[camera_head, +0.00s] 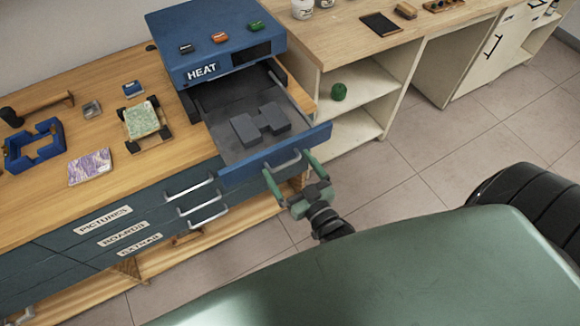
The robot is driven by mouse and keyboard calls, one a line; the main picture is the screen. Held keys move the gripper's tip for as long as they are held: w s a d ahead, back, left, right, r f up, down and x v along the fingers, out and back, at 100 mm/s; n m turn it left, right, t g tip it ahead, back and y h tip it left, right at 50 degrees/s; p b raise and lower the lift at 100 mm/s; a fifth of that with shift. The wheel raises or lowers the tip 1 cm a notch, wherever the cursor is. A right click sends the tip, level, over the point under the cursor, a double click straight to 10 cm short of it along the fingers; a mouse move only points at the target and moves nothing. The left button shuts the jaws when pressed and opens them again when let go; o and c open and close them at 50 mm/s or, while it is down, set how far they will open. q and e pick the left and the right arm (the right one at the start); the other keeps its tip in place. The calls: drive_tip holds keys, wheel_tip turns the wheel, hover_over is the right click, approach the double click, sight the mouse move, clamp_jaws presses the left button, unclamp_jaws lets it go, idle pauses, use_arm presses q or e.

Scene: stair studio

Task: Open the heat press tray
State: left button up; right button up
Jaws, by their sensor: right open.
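The blue heat press (205,30), labelled HEAT, stands on the wooden bench. Its tray (225,148) is pulled out toward me, with a blue front (250,168) and a silver handle (284,161). Dark grey blocks (262,122) lie in the tray. My right gripper (287,165) is green and open, its two fingers at the tray handle, one on each side of it. I cannot tell whether the fingers touch the handle. My left gripper is not in view.
Drawers labelled PICTURES, BOARDS and EXTRAS (138,245) lie below the bench, left of the tray. A blue frame (36,146), a green patterned piece (141,119) and a purple piece (90,167) lie on the bench. Shelves (358,128) stand right of the tray. Tiled floor is open farther right.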

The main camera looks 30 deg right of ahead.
drive_tip(key=s+b, duration=0.2)
drive_tip(key=s, duration=0.5)
drive_tip(key=shift+s+d, duration=0.15)
drive_tip(key=shift+s, duration=0.25)
drive_tip(key=s+a+f+n+g, duration=0.1)
drive_tip(key=s+f+g, duration=0.3)
drive_tip(key=f, duration=1)
drive_tip(key=s+a+f+g, duration=0.1)
drive_tip(key=s+f+g, duration=0.3)
drive_tip(key=f, duration=1.1)
drive_tip(key=s+d+f+g, duration=0.2)
drive_tip(key=s+f+g, duration=0.2)
drive_tip(key=s+f, duration=0.4)
drive_tip(key=s+d+f+n+g+b, duration=0.1)
drive_tip(key=s+d+f+g, duration=0.1)
drive_tip(key=s+f+g, duration=0.3)
drive_tip(key=s+f, duration=0.3)
drive_tip(key=s, duration=0.4)
drive_tip(key=shift+s+d+h+b, duration=0.15)
drive_tip(key=shift+h+b, duration=0.15)
